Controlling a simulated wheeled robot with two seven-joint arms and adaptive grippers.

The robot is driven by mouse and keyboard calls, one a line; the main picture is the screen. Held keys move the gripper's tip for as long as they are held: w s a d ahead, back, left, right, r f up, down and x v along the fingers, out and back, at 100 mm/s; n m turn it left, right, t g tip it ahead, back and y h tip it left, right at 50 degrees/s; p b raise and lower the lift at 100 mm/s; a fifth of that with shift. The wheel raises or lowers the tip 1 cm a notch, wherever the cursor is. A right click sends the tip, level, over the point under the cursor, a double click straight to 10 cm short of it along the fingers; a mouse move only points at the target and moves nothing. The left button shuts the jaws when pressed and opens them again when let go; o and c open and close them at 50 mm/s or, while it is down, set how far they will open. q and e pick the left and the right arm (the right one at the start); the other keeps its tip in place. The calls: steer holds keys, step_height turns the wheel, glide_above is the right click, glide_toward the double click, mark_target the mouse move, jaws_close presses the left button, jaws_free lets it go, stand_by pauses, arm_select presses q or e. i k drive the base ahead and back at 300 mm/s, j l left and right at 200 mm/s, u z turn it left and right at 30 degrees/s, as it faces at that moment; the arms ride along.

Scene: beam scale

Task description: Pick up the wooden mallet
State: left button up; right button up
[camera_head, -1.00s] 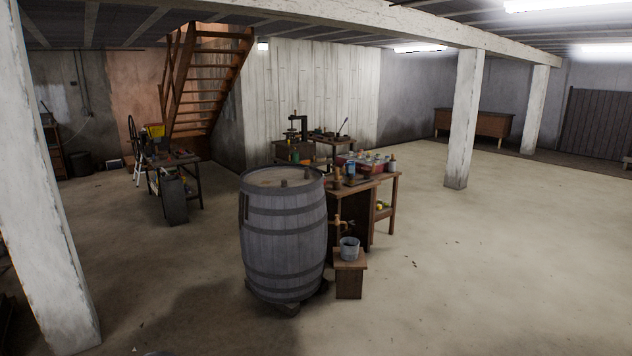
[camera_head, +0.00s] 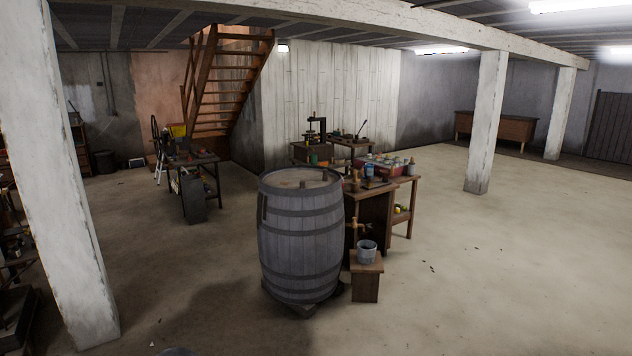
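I cannot make out a wooden mallet for certain in the head view. A large grey wooden barrel (camera_head: 302,240) stands upright in the middle of the floor. A small upright peg (camera_head: 330,181) shows on its top, too small to identify surely. Behind the barrel, a wooden workbench (camera_head: 376,216) carries bottles, a red box (camera_head: 378,167) and other small items. Neither of my grippers is in view.
A wooden stool (camera_head: 366,279) with a metal bucket (camera_head: 367,251) stands right of the barrel. White posts stand at left (camera_head: 70,200) and right (camera_head: 486,125). A cluttered table (camera_head: 190,160) is at the left back, near wooden stairs (camera_head: 225,85). The right floor is open.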

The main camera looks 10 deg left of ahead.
mark_target(354, 187)
steer(key=i+z, duration=0.2)
steer(key=i, duration=0.7)
steer(key=i+j+z, duration=0.15)
steer(key=i, duration=0.7)
steer(key=i+l+z, duration=0.2)
steer(key=i+z, duration=0.15)
steer(key=i, duration=0.3)
steer(key=i+z, duration=0.35)
steer(key=i, duration=0.35)
steer(key=i+j+z, duration=0.2)
steer(key=i+z, duration=0.15)
steer(key=i, duration=0.3)
steer(key=i+j+u, duration=0.1)
steer(key=i+u, duration=0.15)
steer(key=i, duration=0.25)
steer(key=i+u, duration=0.2)
steer(key=i, duration=0.3)
steer(key=i+l+u, duration=0.1)
steer(key=i+u, duration=0.15)
steer(key=i, duration=0.25)
steer(key=i+l+u, duration=0.25)
steer(key=i, duration=0.25)
